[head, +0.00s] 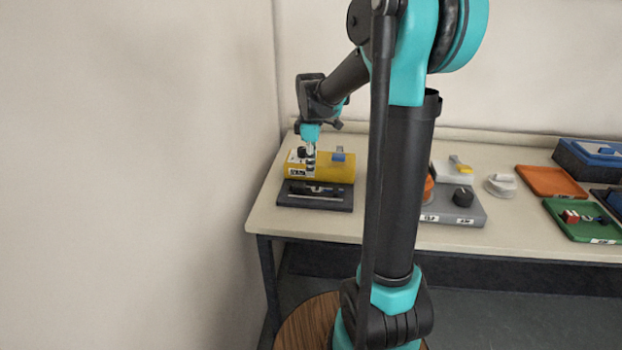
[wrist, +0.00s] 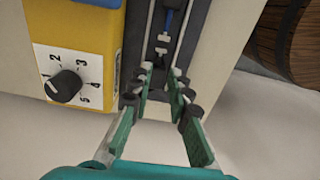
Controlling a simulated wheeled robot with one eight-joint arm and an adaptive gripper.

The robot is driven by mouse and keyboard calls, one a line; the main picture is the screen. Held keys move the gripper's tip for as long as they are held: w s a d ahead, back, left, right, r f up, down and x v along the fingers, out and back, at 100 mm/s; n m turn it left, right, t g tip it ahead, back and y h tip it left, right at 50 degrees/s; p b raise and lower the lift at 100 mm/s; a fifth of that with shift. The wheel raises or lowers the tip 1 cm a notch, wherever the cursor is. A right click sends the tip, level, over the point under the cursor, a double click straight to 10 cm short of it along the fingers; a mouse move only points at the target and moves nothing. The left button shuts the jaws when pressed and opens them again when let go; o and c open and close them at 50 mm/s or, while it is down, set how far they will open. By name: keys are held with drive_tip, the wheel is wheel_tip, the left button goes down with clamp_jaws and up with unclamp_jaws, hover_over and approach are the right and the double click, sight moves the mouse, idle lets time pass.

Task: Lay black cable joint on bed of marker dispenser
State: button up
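A yellow box (head: 335,172) stands at the left end of the table, with a blue part on top. In the wrist view its side (wrist: 108,25) carries a black knob (wrist: 63,86) on a white dial. A dark slotted bed (head: 335,204) lies directly in front of it and also shows in the wrist view (wrist: 130,52), with small metal pieces and a blue strip along its slot. I cannot tell whether one piece there is the black cable joint. My gripper (head: 310,168) is above this pair; in the wrist view (wrist: 164,74) its fingers are apart, with nothing clearly held between them.
A grey unit (head: 455,206) with a black knob stands right of my arm. Further right are a white part (head: 501,185), an orange tray (head: 553,182), a green tray (head: 572,230) with small red and dark parts, and a blue box (head: 590,160). Bare tabletop lies between them.

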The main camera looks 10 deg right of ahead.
wheel_tip(320, 180, up, 4)
drive_tip(key=shift+r, duration=0.25)
idle(2.0)
